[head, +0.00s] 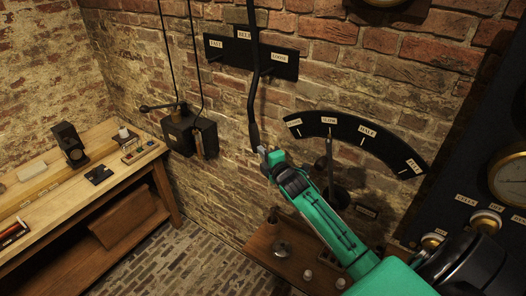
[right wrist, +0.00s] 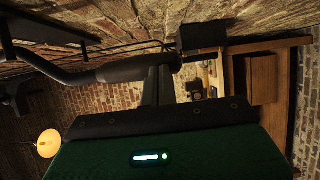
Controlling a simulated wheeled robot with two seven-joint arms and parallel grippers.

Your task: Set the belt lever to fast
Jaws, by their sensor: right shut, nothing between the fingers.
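The belt lever (head: 251,105) is a long black rod hanging in front of the brick wall, with a thicker grip at its lower end. It crosses a black plate (head: 225,51) labelled FAST at left, BELT at top and LOOSE at right. The rod stands between the FAST and LOOSE labels, nearer LOOSE. My right gripper (head: 264,152) is shut and empty at the lever's lower end. In the right wrist view the lever's grip (right wrist: 125,70) lies across the shut fingers (right wrist: 158,85); I cannot tell whether they touch. My left gripper is out of view.
A fan-shaped dial plate (head: 345,128) with a SLOW label and its own upright lever (head: 330,155) is just right of my gripper. A black box with a crank (head: 180,130) hangs at left. A wooden bench (head: 110,190) stands far left, a low wooden table (head: 262,245) below.

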